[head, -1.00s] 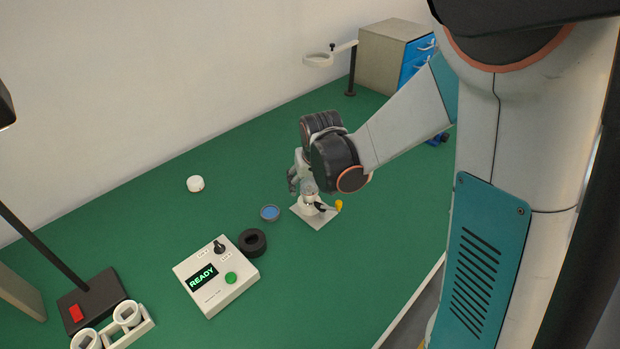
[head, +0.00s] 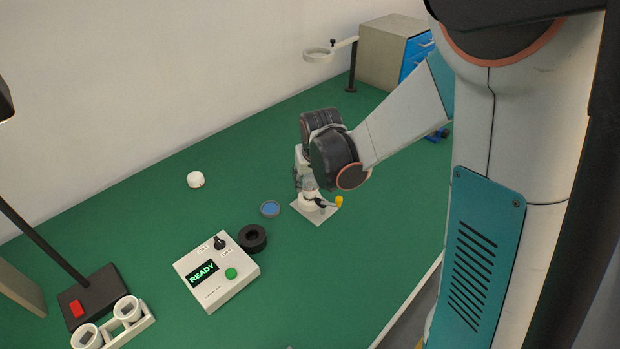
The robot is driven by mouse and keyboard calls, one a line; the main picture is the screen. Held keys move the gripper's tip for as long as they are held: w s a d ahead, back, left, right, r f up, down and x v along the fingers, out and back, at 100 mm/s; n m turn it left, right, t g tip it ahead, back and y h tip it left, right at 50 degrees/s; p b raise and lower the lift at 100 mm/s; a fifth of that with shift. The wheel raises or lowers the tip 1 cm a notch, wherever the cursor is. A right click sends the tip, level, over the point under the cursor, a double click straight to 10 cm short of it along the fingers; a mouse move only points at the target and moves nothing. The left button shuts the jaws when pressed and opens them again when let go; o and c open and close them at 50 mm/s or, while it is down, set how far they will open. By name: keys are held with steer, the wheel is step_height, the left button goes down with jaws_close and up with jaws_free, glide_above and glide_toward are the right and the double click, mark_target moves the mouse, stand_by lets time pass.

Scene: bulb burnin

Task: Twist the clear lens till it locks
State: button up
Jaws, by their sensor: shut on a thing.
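My gripper (head: 307,184) points down over a white round fixture on a pale square plate (head: 323,216). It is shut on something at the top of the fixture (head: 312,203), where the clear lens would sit. A small clear-grey patch shows between the fingers, but the lens's outline is mostly hidden by the fingers and wrist. I cannot tell whether the lens is locked. A lever with a yellow knob (head: 339,201) sticks out to the right of the fixture.
A blue-topped round dish (head: 270,209), a black ring (head: 252,238) and a control box reading READY (head: 217,272) lie left of the plate. A white cap (head: 195,180) lies farther back. A white holder with round cups (head: 141,327) stands front left. Green table between is clear.

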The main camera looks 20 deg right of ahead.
steer(key=shift+a+m+h, duration=0.1)
steer(key=shift+m+h, duration=0.4)
steer(key=shift+m, duration=0.9)
steer(key=shift+m+g+h, duration=0.3)
steer(key=shift+m, duration=0.4)
steer(key=o, duration=0.6)
steer(key=shift+m+b, duration=0.3)
steer(key=o, duration=0.5)
steer(key=v, duration=1.2)
steer(key=shift+a, duration=0.15)
